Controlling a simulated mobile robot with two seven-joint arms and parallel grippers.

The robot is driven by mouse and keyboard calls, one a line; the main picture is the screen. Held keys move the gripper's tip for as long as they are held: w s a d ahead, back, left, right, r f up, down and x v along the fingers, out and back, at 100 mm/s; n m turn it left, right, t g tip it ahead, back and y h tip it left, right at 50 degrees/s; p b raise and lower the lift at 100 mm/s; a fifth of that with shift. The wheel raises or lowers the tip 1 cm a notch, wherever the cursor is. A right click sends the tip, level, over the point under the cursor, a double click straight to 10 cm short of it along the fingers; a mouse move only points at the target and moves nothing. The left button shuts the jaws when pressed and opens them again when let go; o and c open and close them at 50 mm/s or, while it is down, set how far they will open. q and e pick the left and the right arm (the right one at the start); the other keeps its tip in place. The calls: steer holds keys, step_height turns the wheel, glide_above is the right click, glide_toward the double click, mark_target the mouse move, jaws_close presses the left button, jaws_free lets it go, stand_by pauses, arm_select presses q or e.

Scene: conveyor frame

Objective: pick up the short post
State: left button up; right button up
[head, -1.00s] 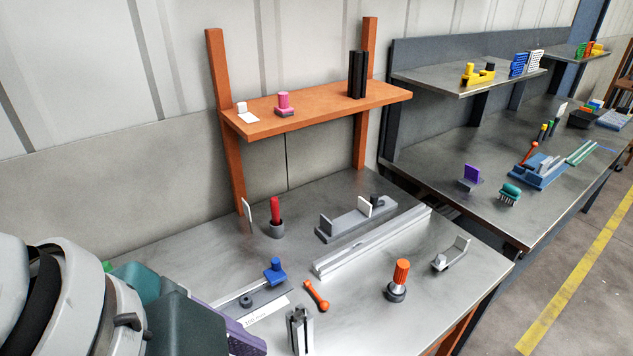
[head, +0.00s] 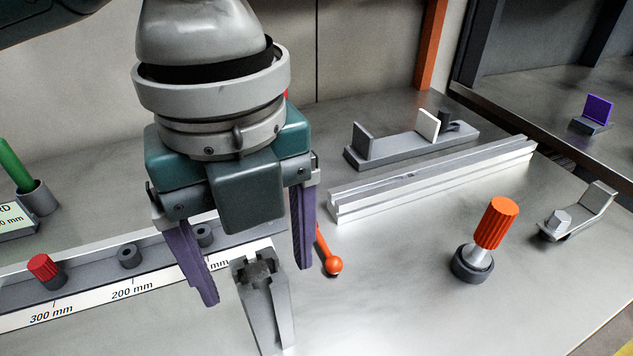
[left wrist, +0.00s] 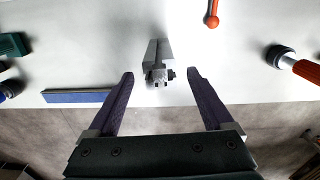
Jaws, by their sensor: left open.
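The short post (head: 268,312) is a grey slotted metal profile standing upright near the front of the table; its lower end is cut off by the picture edge in the head view. In the left wrist view the post (left wrist: 157,58) lies ahead of the fingertips, roughly centred between them. My left gripper (head: 256,292) is open and empty, its purple fingers pointing down on either side of the post's top in the head view. In the left wrist view, the left gripper (left wrist: 160,75) shows no finger touching the post. My right gripper is not in view.
An orange ball-ended lever (head: 331,262) lies just right of the post. A long rail (head: 435,180) and an orange-handled tool (head: 490,225) are farther right. A scale strip (head: 135,288) with a red knob (head: 44,268) lies left. Bare tabletop (head: 400,300) lies between post and tool.

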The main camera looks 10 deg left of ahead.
mark_target(266, 307)
arm_select(q)
steer(key=f, duration=0.2)
steer(key=shift+s+f, duration=0.2)
steer(key=shift+f, duration=0.1)
steer(key=f, duration=0.2)
steer(key=f+b, duration=0.1)
steer(key=f, duration=0.2)
steer(key=shift+w+a+f+b, duration=0.1)
steer(key=shift+w+f+b, duration=0.15)
steer(key=shift+f+b, duration=0.05)
steer(key=shift+c, duration=0.3)
jaws_close()
